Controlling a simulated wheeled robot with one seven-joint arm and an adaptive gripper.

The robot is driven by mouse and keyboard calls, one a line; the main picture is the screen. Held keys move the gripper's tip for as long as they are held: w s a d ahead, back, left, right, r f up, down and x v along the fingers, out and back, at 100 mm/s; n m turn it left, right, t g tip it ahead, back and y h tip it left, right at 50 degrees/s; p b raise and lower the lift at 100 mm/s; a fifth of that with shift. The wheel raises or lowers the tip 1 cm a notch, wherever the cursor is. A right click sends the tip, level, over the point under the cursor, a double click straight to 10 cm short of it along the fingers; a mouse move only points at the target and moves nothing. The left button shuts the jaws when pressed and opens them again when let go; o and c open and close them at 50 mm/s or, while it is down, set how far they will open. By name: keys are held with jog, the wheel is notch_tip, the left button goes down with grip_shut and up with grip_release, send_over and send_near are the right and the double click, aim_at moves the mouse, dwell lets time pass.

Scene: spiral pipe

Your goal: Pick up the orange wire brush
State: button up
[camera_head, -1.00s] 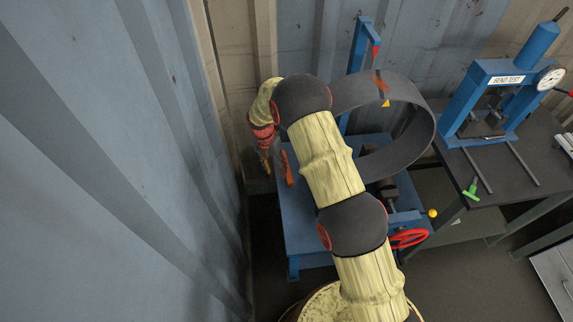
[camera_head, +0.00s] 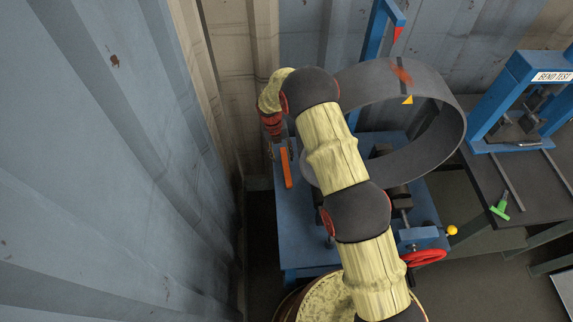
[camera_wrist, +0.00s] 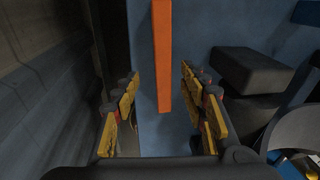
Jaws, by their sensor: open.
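The orange wire brush (camera_head: 286,167) lies on the left part of the blue table (camera_head: 290,215) in the head view. Only its long orange side shows; I cannot make out bristles. In the wrist view the brush (camera_wrist: 162,60) runs from the top edge down to the middle, between my fingers in the picture. My gripper (camera_wrist: 160,90) is open, its yellow-padded fingers on either side, with a gap to the brush on both sides. In the head view my gripper (camera_head: 281,146) is partly hidden by my arm, close to the brush's far end. No contact shows.
A large grey pipe ring (camera_head: 445,140) stands right of my arm. A blue post (camera_head: 374,35) rises behind it. Corrugated walls (camera_head: 150,150) are close on the left. A dark block (camera_wrist: 250,72) lies right of my fingers. A blue bend-test press (camera_head: 500,100) stands farther right.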

aim_at(285, 165)
jog(key=f, duration=0.2)
jog(key=d+f+b, duration=0.1)
jog(key=f, duration=0.1)
jog(key=f+b, duration=0.1)
jog(key=f, duration=0.1)
jog(key=shift+s+d+f, duration=0.1)
jog(key=shift+s+d, duration=0.1)
jog(key=shift+s, duration=0.15)
jog(key=shift+c, duration=0.9)
grip_shut()
